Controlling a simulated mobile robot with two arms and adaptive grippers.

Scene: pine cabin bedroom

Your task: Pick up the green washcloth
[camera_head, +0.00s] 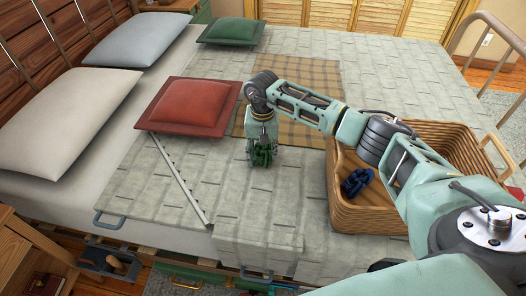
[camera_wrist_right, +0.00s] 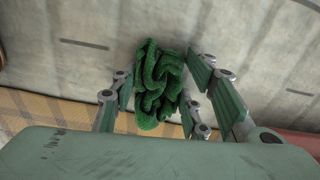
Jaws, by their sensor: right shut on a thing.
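The green washcloth (camera_wrist_right: 158,84) is a crumpled, textured bundle between the fingers of my right gripper (camera_wrist_right: 157,100) in the right wrist view. In the head view, my right gripper (camera_head: 262,150) points down over the bed, and the dark green washcloth (camera_head: 262,157) shows at its fingertips. The gripper is shut on the washcloth, close to the grey quilt; I cannot tell whether the cloth still touches the quilt. My left gripper is not in view.
A wicker basket (camera_head: 372,218) holding a dark blue cloth (camera_head: 357,182) stands right of the gripper, partly behind my arm. A red cushion (camera_head: 190,106) lies left, on the quilt (camera_head: 140,195). A plaid blanket (camera_head: 300,75) lies behind. Pillows and a green cushion (camera_head: 231,31) are farther back.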

